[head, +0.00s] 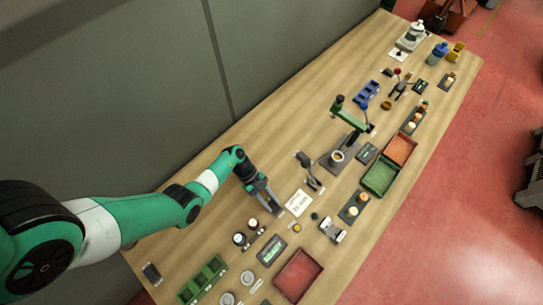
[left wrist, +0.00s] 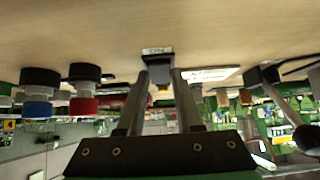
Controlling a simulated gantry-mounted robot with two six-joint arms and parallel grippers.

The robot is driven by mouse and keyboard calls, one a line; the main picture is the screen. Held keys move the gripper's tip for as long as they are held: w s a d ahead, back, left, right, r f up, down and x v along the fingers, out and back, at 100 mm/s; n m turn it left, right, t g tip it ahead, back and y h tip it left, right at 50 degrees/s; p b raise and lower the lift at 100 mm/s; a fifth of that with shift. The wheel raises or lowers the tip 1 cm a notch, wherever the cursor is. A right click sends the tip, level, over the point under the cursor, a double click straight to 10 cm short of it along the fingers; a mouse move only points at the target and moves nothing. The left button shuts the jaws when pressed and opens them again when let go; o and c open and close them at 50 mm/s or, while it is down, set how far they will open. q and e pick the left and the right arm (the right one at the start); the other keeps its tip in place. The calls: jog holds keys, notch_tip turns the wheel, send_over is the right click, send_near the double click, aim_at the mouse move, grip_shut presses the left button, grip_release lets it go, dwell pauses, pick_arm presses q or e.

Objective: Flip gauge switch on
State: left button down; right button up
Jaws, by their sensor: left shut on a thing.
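The gauge switch (left wrist: 158,54) is a small dark block with a light label at its edge, at the top middle of the left wrist view, which shows the scene upside down. My left gripper (left wrist: 161,76) has its two finger ends at either side of it, shut on it. In the head view my left gripper (head: 273,207) reaches down to the table beside a white printed card (head: 299,203) and hides the switch there. The label's full text is too small to read for sure. My right gripper is not in view.
A dark lever device (head: 309,171) and a green press (head: 350,120) stand farther right. A red tray (head: 297,276) lies near the front, and a green tray (head: 381,177) farther along the wooden table (head: 215,225).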

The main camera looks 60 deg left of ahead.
pick_arm(q)
jog(key=c, duration=0.6)
grip_release()
jog(key=shift+o, duration=0.2)
jog(key=p+v, duration=0.3)
jog(key=v, duration=0.8)
jog(key=shift+a+r, duration=0.2)
jog(key=shift+a, duration=0.05)
jog(key=shift+s, duration=0.15)
